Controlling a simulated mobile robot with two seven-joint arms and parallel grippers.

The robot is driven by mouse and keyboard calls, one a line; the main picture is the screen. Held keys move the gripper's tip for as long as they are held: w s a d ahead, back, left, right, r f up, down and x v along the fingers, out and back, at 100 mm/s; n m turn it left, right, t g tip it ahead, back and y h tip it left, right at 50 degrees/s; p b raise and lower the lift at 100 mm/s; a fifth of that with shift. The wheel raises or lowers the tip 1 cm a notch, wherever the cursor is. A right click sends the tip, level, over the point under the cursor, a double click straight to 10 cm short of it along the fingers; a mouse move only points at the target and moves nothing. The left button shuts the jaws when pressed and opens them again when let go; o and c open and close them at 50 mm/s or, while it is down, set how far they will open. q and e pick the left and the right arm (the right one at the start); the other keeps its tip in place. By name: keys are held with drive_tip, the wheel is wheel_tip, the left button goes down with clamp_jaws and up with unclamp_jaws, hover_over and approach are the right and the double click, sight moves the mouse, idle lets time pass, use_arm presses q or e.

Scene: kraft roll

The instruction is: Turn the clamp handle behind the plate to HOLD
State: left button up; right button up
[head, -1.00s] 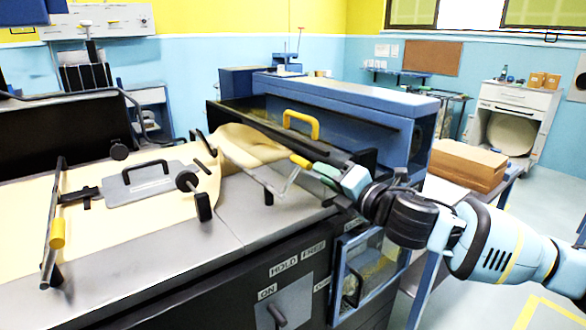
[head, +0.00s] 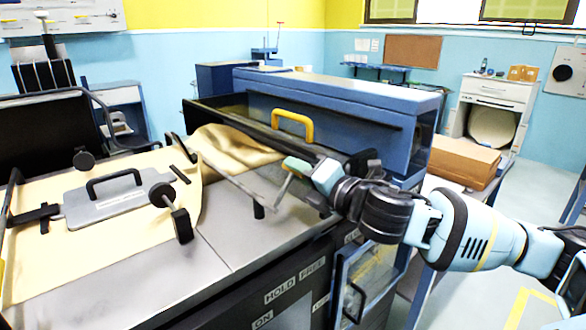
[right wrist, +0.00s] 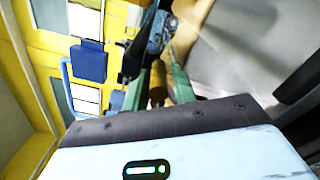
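The grey plate (head: 105,207) with a black arched handle lies on the tan sheet at the left in the head view. A thin pale lever (head: 284,186) stands at the end of a long bar (head: 228,180) behind the plate. I take this lever as the clamp handle. My right gripper (head: 292,166) is at its upper end, which its fingers hide. In the right wrist view a brownish grip (right wrist: 158,82) lies between the green fingers (right wrist: 160,80). I cannot tell whether they press on it. My left gripper is out of view.
HOLD (head: 281,294) and FREE (head: 312,268) labels are on the dark front panel. Kraft paper (head: 232,147) bunches beside the bar. A brown box (head: 462,163) stands at the right.

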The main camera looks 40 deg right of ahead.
drive_tip(key=shift+s+r, duration=0.1)
drive_tip(key=shift+c, duration=0.5)
clamp_jaws()
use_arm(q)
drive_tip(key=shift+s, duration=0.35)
